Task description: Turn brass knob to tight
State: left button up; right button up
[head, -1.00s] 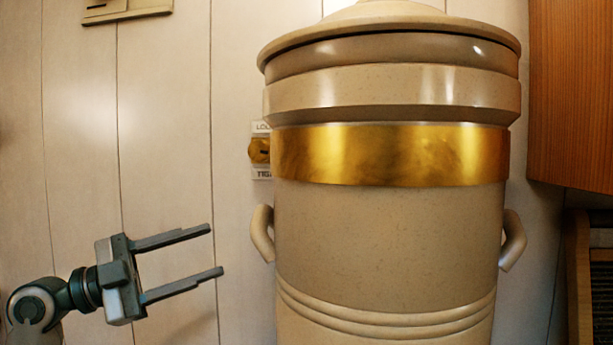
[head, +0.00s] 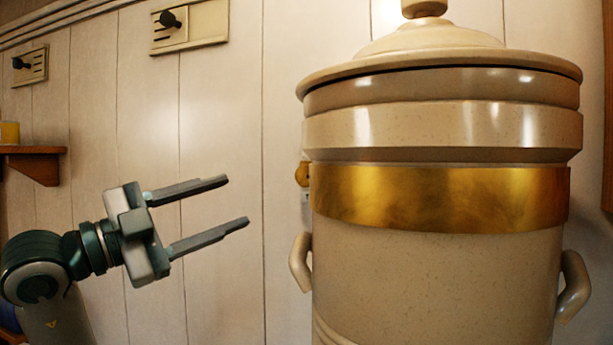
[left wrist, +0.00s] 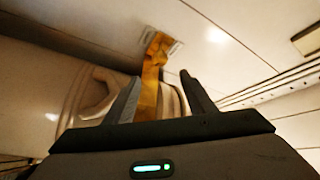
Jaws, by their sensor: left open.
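The brass knob (head: 303,174) is on the white panelled wall, mostly hidden behind the left side of the large beige crock (head: 420,265). Only its left edge shows, with a sliver of pale label plate below it. In the left wrist view the brass knob (left wrist: 152,75) shows in line with the gap between my fingers, with pale plate parts beside its far end. Which way it points and the label words cannot be read. My left gripper (head: 238,201) is open and empty, left of the knob and apart from it in the head view. My right gripper is not in view.
Wall plates with dark knobs (head: 172,19) are at upper left, with a wooden shelf (head: 35,160) below. The wall between gripper and crock is clear.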

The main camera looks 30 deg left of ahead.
aim_at(301, 178)
pick_arm(q)
jog(key=p+x, duration=0.7)
jog(key=x, duration=0.8)
jog(key=shift+w+d+r, duration=0.1)
jog(key=shift+w, duration=0.1)
jog(key=shift+x, duration=0.75)
jog(key=c, duration=1)
